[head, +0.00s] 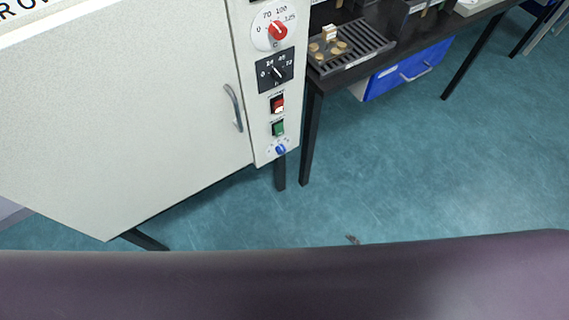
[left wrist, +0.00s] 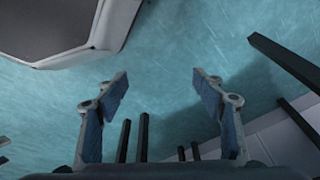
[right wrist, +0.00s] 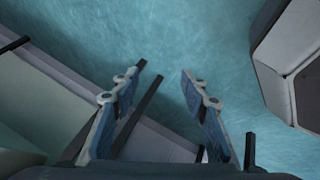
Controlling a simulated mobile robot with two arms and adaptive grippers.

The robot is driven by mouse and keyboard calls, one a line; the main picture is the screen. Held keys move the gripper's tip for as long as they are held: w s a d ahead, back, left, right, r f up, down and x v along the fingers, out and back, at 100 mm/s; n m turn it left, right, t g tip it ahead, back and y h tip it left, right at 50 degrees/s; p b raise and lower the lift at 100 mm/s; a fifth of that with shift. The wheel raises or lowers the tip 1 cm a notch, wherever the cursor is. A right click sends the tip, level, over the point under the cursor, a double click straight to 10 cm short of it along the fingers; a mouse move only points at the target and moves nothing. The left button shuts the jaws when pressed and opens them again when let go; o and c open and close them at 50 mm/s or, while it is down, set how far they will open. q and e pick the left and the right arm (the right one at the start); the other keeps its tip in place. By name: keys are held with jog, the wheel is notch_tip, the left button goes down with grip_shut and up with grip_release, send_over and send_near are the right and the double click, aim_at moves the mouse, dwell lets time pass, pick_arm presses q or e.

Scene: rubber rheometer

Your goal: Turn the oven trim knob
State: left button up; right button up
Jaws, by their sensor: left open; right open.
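The oven's control panel (head: 272,80) is upright at the right of its white door in the head view. Low on it is a small blue knob (head: 280,149), which looks like the trim knob. Above it are a large red dial knob (head: 278,30), a black timer dial (head: 276,71), a red switch (head: 277,104) and a green switch (head: 278,128). My right gripper (right wrist: 163,70) is open and empty over the floor; only a tip shows in the head view (head: 352,239), well below the panel. My left gripper (left wrist: 160,76) is open and empty over the floor.
The oven door (head: 120,110) has a grey handle (head: 233,108) near the panel.

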jog(key=w+a+n+t+y+b, duration=0.15)
jog(key=w+n+b, duration=0.3)
jog(key=w, duration=0.45)
pick_arm(q)
jog(key=w+d+r+t+b, duration=0.2)
jog(key=w+b, duration=0.5)
jog(key=w, duration=0.3)
pick_arm(e)
jog(key=n+t+y+b, duration=0.75)
jog(key=n+b, duration=0.55)
jog(key=n, duration=0.7)
send_near(283, 153)
jog(key=x, duration=0.2)
jog(key=shift+g, duration=0.3)
jog(key=x, duration=0.5)
jog(key=shift+w+a+r, duration=0.2)
jog(key=shift+w+r, duration=0.15)
jog(key=shift+r, duration=0.05)
jog(key=shift+w+a, duration=0.3)
jog(key=shift+w, duration=0.15)
pick_arm(q)
notch_tip(283, 153, up, 9)
jog(key=w+t, duration=0.1)
jog(key=shift+w+t, duration=0.3)
jog(key=shift+w, duration=0.05)
jog(key=shift+r, duration=0.1)
